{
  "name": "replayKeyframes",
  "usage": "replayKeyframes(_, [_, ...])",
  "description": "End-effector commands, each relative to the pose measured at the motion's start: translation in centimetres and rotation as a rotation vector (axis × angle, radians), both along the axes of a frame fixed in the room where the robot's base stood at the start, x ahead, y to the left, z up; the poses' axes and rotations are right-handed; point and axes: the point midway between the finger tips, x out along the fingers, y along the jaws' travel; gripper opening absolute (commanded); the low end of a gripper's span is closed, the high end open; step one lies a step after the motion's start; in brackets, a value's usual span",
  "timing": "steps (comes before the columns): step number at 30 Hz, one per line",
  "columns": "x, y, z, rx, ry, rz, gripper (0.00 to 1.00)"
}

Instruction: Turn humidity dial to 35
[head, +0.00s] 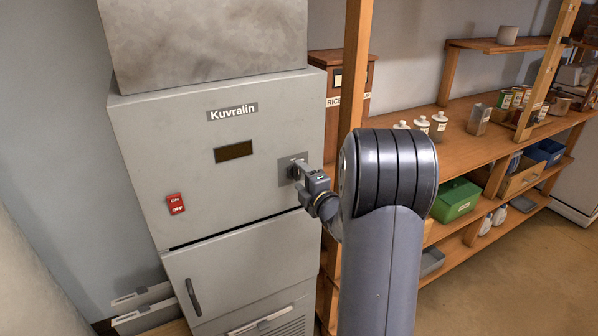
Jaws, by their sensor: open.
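The grey Kuvralin cabinet (219,165) stands at the left centre. A square dial plate (285,162) sits on the right of its front, and the dial on it is mostly hidden by my gripper, so its setting cannot be read. My gripper (295,172) is open at the plate, with its fingers close to the dial; whether they touch it cannot be told. The dark display window (233,152) shows no legible number. A red ON/OFF switch (175,204) is at the left of the front.
A lower door with a dark handle (193,297) is below. A wooden post (354,70) and shelving (455,150) with jars and a green box (455,200) stand close on the right. Open floor (520,270) lies at the lower right.

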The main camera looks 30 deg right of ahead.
Motion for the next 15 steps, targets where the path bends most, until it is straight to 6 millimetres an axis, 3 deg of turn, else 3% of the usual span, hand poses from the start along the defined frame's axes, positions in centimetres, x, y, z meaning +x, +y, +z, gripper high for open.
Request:
replayKeyframes(6, [1.5,0.1,0.0,0.000,0.000,0.001,0.59])
replayKeyframes(15, [1.6,0.1,0.0,0.000,0.000,0.000,0.58])
